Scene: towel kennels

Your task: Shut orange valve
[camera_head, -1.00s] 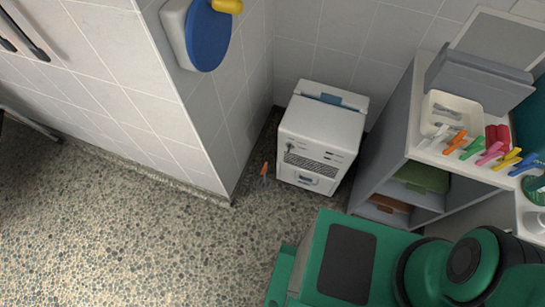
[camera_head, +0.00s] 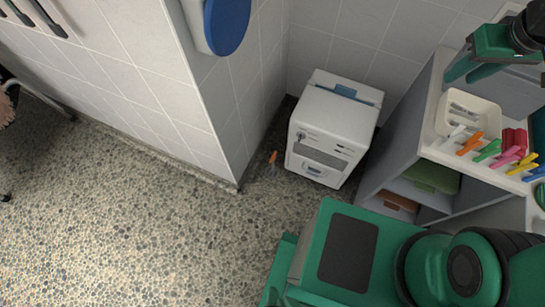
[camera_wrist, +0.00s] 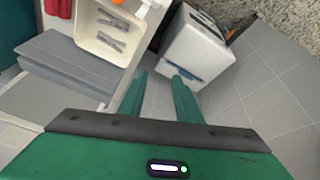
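The orange valve (camera_head: 273,157) is a small orange handle low by the floor. It sits in the gap between the tiled wall corner and the white appliance. It is too small to tell which way its handle is turned. My gripper (camera_head: 460,76) is at the upper right of the head view, above the shelf unit and well away from the valve. In the wrist view its two green fingers (camera_wrist: 158,76) stand apart with nothing between them.
The white appliance (camera_head: 330,125) stands just right of the valve. The shelf unit (camera_head: 400,135) holds a cream tray (camera_head: 444,124) and coloured pegs (camera_head: 489,150). A blue round thing (camera_head: 228,24) is on the wall at top. The pebbled floor (camera_head: 130,220) is clear at left.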

